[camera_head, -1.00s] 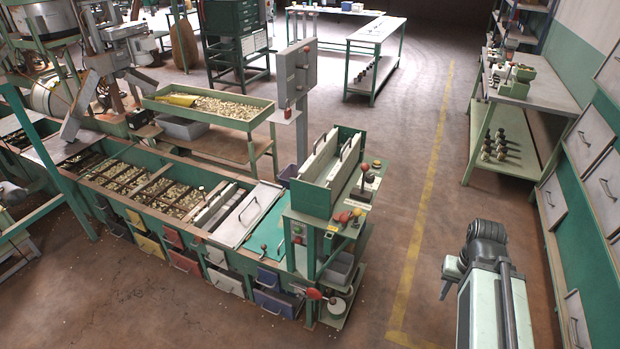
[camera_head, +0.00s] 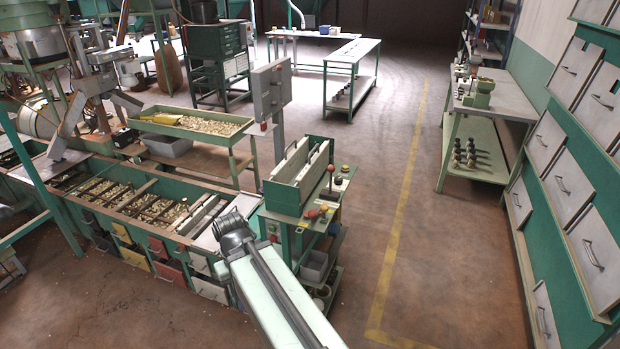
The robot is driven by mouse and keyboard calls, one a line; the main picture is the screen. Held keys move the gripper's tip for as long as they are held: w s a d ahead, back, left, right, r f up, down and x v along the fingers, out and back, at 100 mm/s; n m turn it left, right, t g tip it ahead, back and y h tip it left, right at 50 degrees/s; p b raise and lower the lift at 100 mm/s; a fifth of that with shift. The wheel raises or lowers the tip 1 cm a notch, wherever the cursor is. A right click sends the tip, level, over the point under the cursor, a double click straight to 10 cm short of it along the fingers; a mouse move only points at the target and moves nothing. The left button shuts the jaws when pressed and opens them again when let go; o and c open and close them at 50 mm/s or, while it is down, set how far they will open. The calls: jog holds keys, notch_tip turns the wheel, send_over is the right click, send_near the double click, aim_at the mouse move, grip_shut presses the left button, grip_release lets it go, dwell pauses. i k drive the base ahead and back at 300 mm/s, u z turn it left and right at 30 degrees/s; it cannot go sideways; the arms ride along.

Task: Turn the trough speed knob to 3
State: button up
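The long green trough (camera_head: 205,119) of nuts stands on legs behind the hopper row. I cannot make out which control is the trough speed knob, nor any dial marking. A green control stand (camera_head: 275,232) at the right end of the hoppers has small controls on its front, too small to read. A grey box on a post (camera_head: 271,88) stands behind it. My arm reaches up from the bottom, its dark joint (camera_head: 235,230) in front of the hopper row's right end, just left of the stand. My gripper's fingers do not show.
The stand's top carries a red-handled tool (camera_head: 317,213) and an upright lever with a red knob (camera_head: 331,170). The hoppers (camera_head: 125,200) run left, with coloured drawers below. Floor (camera_head: 450,270) to the right is open, crossed by a yellow line. Wall drawers (camera_head: 580,210) line the far right.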

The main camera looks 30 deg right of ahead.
aim_at(338, 180)
jog(key=u, duration=0.1)
jog(key=i, duration=1)
jog(key=z, duration=0.05)
